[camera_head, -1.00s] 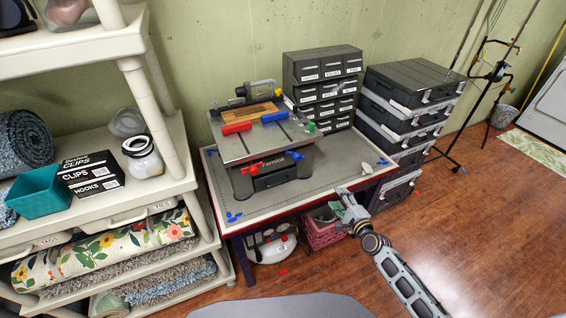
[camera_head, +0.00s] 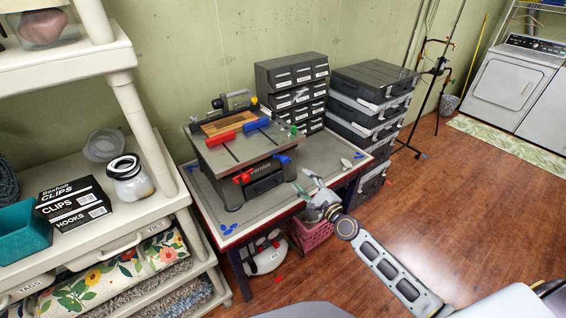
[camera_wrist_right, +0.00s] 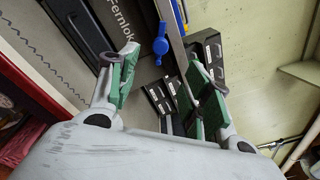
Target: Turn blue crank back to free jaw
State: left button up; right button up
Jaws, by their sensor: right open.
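A small grey workbench vise (camera_head: 240,150) stands on the table, with a wooden board (camera_head: 222,125), a red jaw piece (camera_head: 222,138) and a blue jaw piece (camera_head: 256,124) on top. A red crank (camera_head: 243,177) is on its front. The blue crank (camera_head: 282,159) is at the front right, small in the head view. In the right wrist view the blue crank (camera_wrist_right: 160,45) shows clearly beyond the fingertips, between the two fingers. My right gripper (camera_head: 307,184) is open and empty, near the table's front right edge, apart from the crank. My left gripper is out of view.
The table (camera_head: 210,205) has blue clips on its corners. Drawer cabinets (camera_head: 292,85) and stacked dark cases (camera_head: 372,90) stand behind and to the right. A white shelf (camera_head: 140,105) is at left.

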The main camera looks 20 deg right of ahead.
jog(key=shift+w, duration=0.1)
send_near(286, 162)
jog(key=shift+w, duration=1.25)
jog(key=shift+a+x, duration=0.2)
jog(key=shift+x, duration=1.9)
jog(key=shift+a+x, duration=0.2)
jog(key=shift+x, duration=1.9)
jog(key=shift+s, duration=0.15)
jog(key=c, duration=1)
jog(key=shift+c, duration=0.2)
jog(key=shift+n, duration=0.3)
